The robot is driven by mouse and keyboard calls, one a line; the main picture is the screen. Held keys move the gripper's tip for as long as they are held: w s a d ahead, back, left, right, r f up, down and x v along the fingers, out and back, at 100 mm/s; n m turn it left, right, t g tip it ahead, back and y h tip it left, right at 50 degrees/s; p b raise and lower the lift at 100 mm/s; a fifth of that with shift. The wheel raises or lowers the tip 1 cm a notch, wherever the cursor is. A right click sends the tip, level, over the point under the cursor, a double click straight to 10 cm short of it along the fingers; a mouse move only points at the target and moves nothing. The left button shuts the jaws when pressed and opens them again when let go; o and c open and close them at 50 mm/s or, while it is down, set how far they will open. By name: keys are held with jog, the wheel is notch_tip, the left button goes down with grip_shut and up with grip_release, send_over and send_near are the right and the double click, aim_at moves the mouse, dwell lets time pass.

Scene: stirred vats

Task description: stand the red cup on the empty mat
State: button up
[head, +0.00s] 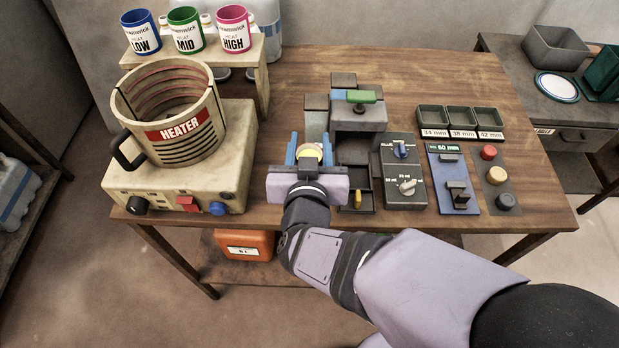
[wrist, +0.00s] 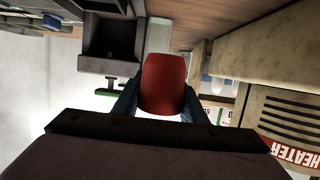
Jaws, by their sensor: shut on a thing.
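My gripper (head: 309,156) is above the near middle of the wooden table, its two blue fingers pointing away from the head camera. In the wrist view the fingers are closed on the sides of a red cup (wrist: 163,84). In the head view the cup is mostly hidden by my gripper, and a pale yellow round part shows between the fingers.
The heater (head: 180,115) stands left of my gripper. Blue, green and pink canisters (head: 187,30) stand on a shelf behind it. A stepped device (head: 357,112), control boxes (head: 404,172) and small trays (head: 461,117) are right. A grey bin (head: 554,48) is near the mat.

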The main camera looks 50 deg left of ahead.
jog(key=shift+f+b, duration=0.45)
jog(key=shift+f, duration=3.65)
jog(key=shift+f, duration=0.15)
jog(key=shift+f, duration=0.1)
jog(key=o, duration=1.1)
